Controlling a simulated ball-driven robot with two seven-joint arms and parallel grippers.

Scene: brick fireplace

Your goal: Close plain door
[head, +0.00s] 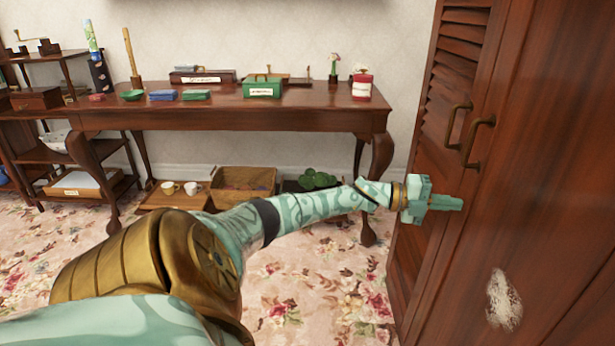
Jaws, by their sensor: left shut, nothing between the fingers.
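The plain door (545,190) is a smooth dark red-brown wooden panel filling the right side of the head view. Its bronze handle (477,142) is near its left edge. A pale scuffed patch (503,300) shows low on it. A louvred door (458,75) with a similar handle (454,125) is just left of it. I cannot tell whether the plain door is fully closed or slightly ajar. My left gripper (459,204) is shut and empty, in front of the plain door's left part and below the handles; contact with the door is unclear. My right gripper is not in view.
A long wooden table (310,112) with small boxes and tools stands against the back wall. Beneath it are a wicker basket (243,181), cups and a dark tray with green things. A shelf unit (90,185) is at the left. Flowered carpet (300,295) lies clear before the table.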

